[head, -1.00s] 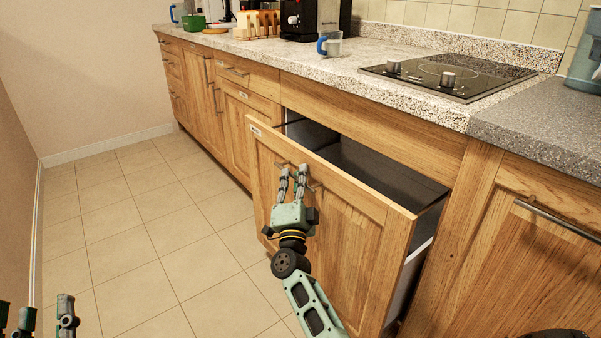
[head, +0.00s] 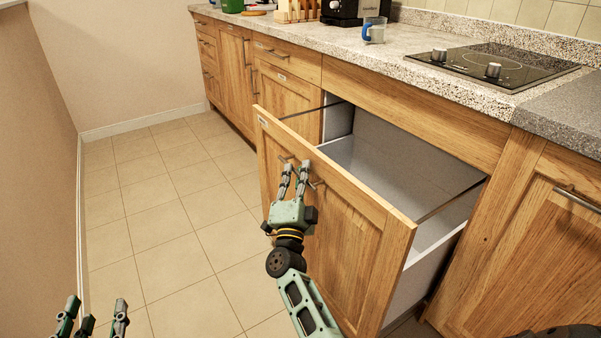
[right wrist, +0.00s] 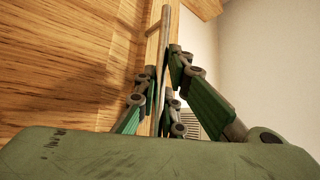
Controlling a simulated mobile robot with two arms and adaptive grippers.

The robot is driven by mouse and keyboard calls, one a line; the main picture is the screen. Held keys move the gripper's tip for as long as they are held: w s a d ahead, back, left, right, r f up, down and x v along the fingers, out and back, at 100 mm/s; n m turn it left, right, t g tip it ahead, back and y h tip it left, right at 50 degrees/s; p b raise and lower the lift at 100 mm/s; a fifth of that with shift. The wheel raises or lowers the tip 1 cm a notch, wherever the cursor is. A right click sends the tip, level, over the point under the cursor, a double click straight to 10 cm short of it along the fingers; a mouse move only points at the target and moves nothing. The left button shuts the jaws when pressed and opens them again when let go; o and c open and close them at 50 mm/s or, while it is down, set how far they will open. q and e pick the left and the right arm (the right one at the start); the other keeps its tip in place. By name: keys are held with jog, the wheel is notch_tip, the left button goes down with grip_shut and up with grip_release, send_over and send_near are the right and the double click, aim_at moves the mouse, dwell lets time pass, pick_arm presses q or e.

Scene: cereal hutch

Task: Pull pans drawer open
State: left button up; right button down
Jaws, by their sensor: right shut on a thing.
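The pans drawer (head: 350,245) is a large wooden-fronted drawer under the hob, pulled well out from the cabinet. Its grey, empty-looking inside (head: 400,165) shows over the top edge. My right gripper (head: 295,172) is at the drawer front, shut on the metal bar handle (head: 316,184). In the right wrist view the fingers (right wrist: 165,85) sit on both sides of the handle bar (right wrist: 163,45), beside the wooden front. My left gripper (head: 95,312) is at the lower left, over the floor, with its fingers apart and nothing between them.
The counter (head: 390,60) carries a black hob (head: 495,65), a blue-handled mug (head: 374,30) and a coffee machine (head: 355,10). A closed cabinet with a bar handle (head: 577,199) stands at the right. The tiled floor (head: 165,215) left of the drawer is clear.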

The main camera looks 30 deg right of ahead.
jog(key=shift+d+f, duration=0.1)
jog(key=shift+f, duration=0.05)
jog(key=c, duration=2.1)
grip_release()
